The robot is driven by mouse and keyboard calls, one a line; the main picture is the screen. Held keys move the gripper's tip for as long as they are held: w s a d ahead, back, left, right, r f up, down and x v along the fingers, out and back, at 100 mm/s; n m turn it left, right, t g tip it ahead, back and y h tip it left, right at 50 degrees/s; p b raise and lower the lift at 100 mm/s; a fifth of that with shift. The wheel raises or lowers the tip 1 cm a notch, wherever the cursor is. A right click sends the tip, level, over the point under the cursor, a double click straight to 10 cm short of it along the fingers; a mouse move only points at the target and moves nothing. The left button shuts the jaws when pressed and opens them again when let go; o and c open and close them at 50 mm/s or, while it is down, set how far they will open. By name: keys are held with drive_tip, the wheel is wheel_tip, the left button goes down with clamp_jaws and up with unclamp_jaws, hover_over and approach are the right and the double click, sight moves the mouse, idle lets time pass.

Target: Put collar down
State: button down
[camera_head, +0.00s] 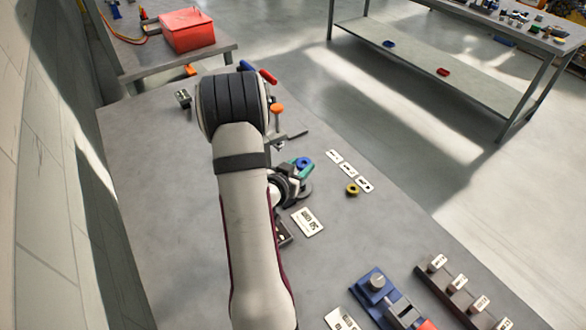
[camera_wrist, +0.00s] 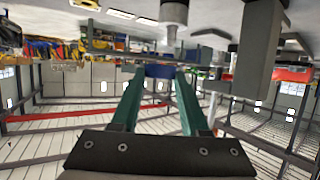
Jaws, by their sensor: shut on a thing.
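A blue collar (camera_head: 303,162) is held between the green fingers of my gripper (camera_head: 299,168), over the middle of the grey bench. In the wrist view the blue collar (camera_wrist: 160,71) shows between the tips of the two teal fingers (camera_wrist: 158,85), seen edge-on. My gripper is shut on it. The collar appears clear of the bench top, but its height is hard to tell. A second collar, olive yellow (camera_head: 352,189), lies on the bench to the right, beside a row of white label cards (camera_head: 350,171). My arm hides part of the bench.
A larger white card (camera_head: 308,222) lies below the gripper. A blue fixture (camera_head: 378,290) and a dark rack (camera_head: 462,297) with several labelled pieces stand at lower right. An orange-topped piece (camera_head: 277,109) stands behind. A red box (camera_head: 187,30) is on another table. The left bench area is clear.

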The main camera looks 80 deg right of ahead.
drive_tip(key=shift+w+d+f, duration=0.1)
drive_tip(key=shift+w+f, duration=0.15)
drive_tip(key=shift+f, duration=0.8)
drive_tip(key=shift+w+d+f, duration=0.1)
drive_tip(key=shift+w+f, duration=0.15)
drive_tip(key=shift+f, duration=0.8)
drive_tip(key=shift+f, duration=0.1)
drive_tip(key=shift+f, duration=0.15)
drive_tip(key=shift+c, duration=2)
unclamp_jaws()
